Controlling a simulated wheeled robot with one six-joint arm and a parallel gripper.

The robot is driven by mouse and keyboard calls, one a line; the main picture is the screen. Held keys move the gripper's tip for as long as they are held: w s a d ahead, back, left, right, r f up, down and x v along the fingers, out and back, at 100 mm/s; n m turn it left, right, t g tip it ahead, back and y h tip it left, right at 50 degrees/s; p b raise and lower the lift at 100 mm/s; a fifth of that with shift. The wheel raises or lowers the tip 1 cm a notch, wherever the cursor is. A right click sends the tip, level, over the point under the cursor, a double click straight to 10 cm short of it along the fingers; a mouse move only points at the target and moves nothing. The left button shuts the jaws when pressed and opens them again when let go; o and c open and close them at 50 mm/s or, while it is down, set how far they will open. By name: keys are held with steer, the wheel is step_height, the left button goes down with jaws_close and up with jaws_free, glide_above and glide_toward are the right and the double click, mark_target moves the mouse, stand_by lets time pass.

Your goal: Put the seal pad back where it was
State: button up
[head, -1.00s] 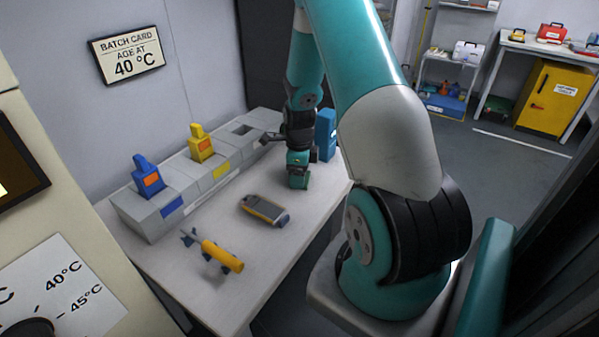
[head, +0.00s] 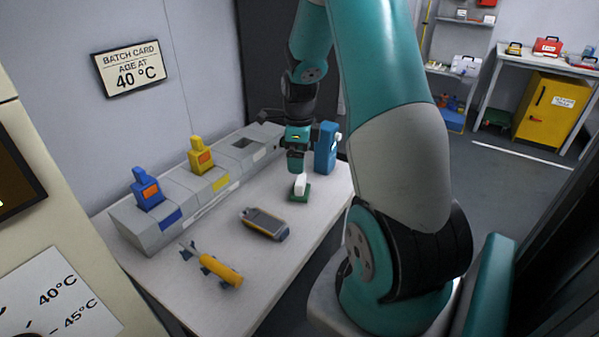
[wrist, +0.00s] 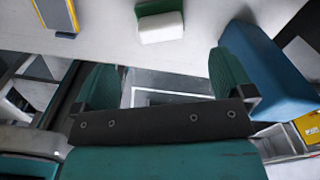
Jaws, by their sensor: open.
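A small white block on a green base, which I take for the seal pad (head: 300,187), sits on the table near its far right end. It also shows at the top of the wrist view (wrist: 160,26), clear of both fingers. My gripper (head: 297,164) is above it, pointing down. In the wrist view my gripper (wrist: 166,78) has its teal fingers wide apart with nothing between them.
A blue box (head: 325,148) stands right beside my gripper. A grey row of bays (head: 195,190) runs along the wall, with a blue tool (head: 147,188), a yellow tool (head: 201,156) and one empty slot. A handheld device (head: 264,223) and a yellow cylinder (head: 218,271) lie in front.

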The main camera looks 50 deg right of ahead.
step_height(320, 180, up, 2)
steer(key=w+a+r+n+t+y, duration=0.1)
steer(key=a+r+n, duration=0.3)
steer(key=a+n, duration=0.45)
steer(key=a+r+n, duration=0.4)
steer(key=a+n, duration=0.2)
steer(key=a, duration=0.5)
steer(key=s+a+r+n+y, duration=0.1)
steer(key=s+a+r+n, duration=0.1)
steer(key=s+a+n, duration=0.6)
steer(key=s+a+r+n+g+y, duration=0.1)
steer(key=s+a+r+n+y, duration=0.1)
steer(key=s+a+n, duration=0.6)
steer(key=a+r+n, duration=0.1)
steer(key=a+n, duration=0.2)
steer(key=n, duration=0.4)
steer(key=shift+s+r, duration=0.2)
